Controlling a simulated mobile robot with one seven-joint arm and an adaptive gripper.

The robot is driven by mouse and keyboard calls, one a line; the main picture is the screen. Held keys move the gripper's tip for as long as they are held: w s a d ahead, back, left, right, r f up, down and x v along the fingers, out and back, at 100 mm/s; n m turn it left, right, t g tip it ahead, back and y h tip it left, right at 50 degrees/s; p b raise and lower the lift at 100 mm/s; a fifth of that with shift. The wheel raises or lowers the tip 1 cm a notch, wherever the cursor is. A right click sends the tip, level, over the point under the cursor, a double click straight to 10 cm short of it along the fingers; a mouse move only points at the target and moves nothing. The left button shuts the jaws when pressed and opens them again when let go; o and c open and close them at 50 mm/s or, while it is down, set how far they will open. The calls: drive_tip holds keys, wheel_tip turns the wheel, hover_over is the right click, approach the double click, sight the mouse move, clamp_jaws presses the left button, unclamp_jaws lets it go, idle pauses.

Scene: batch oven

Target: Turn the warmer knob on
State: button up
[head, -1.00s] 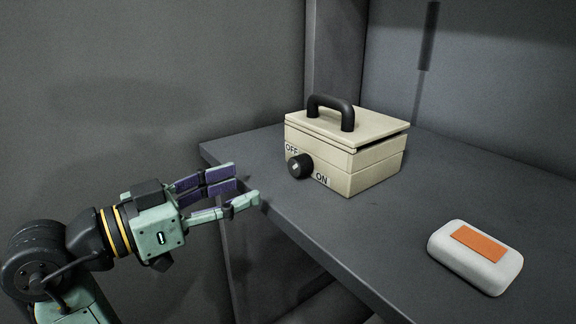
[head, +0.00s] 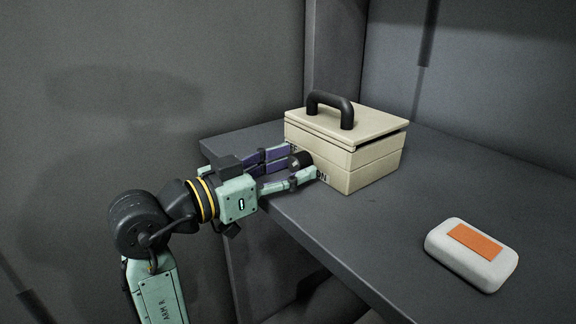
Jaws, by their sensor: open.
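The warmer (head: 375,170) is a beige box with a lid and a black handle (head: 331,103), standing on the grey shelf. Its black knob (head: 301,160) sticks out of the front face and is partly hidden by my fingers. My gripper (head: 304,163) is open at the front of the warmer, with its fingers on either side of the knob. I cannot tell whether the fingers touch it. The OFF and ON labels are mostly covered by the fingers.
A white rounded block with an orange patch (head: 473,255) lies on the shelf (head: 345,235) at the right. The shelf between it and the warmer is clear. Grey walls stand behind and at the left.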

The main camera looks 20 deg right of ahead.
drive_tip(key=shift+c, duration=0.5)
drive_tip(key=c, duration=1.1)
drive_tip(key=shift+o, duration=0.2)
drive_tip(key=m+b, duration=0.2)
drive_tip(key=shift+f+b, duration=0.3)
drive_tip(key=shift+b, duration=0.05)
drive_tip(key=shift+r+m+b, duration=0.1)
drive_tip(key=shift+m+b, duration=0.7)
drive_tip(key=shift+m, duration=0.2)
drive_tip(key=shift+r+m, duration=0.2)
drive_tip(key=shift+m, duration=0.1)
drive_tip(key=o, duration=1.2)
drive_tip(key=shift+c, duration=0.2)
